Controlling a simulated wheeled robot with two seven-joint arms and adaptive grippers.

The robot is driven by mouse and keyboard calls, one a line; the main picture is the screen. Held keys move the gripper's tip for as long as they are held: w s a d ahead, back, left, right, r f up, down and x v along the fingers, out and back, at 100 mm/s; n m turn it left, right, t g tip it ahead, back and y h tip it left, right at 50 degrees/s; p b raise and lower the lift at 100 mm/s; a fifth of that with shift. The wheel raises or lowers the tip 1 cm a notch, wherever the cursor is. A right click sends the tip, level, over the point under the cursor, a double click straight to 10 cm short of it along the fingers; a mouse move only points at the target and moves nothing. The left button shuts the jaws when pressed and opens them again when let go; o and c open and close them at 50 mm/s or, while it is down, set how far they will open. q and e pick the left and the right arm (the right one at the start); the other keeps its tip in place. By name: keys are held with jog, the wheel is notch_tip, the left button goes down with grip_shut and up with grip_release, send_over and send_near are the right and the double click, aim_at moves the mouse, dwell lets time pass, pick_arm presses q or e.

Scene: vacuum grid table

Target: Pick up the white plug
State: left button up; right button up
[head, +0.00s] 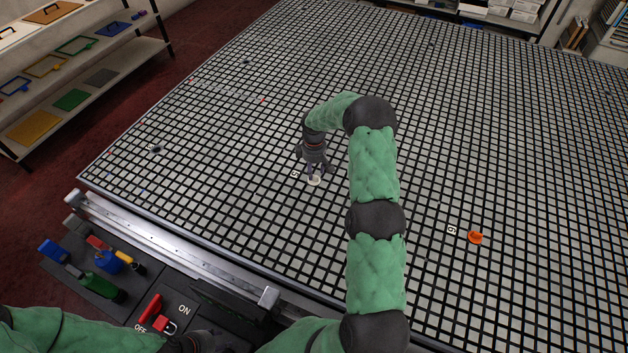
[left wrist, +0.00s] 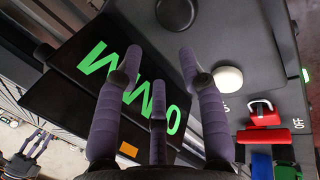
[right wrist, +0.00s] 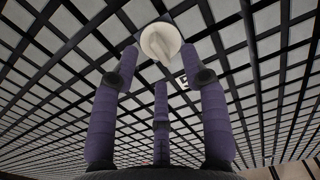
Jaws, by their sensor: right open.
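The white plug (head: 314,181) sits on the grid table (head: 240,200), beside a printed number. In the right wrist view the plug (right wrist: 161,42) is a round white disc with a raised grip across its middle. My right gripper (head: 317,168) points down at it. In the right wrist view my right gripper (right wrist: 159,58) is open, with the plug at and just beyond its fingertips, and I see no grip on it. My left gripper (left wrist: 160,60) is open and empty over a black panel; in the head view it is mostly out of frame at the bottom.
An orange plug (head: 475,237) sits on the grid to the right. A metal rail (head: 170,245) runs along the table's near edge. Most of the grid is clear.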

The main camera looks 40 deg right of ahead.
aim_at(314, 179)
notch_tip(314, 179, down, 4)
jog(key=shift+d+r, duration=0.15)
jog(key=shift+r, duration=0.1)
grip_shut()
jog(key=shift+r, duration=0.1)
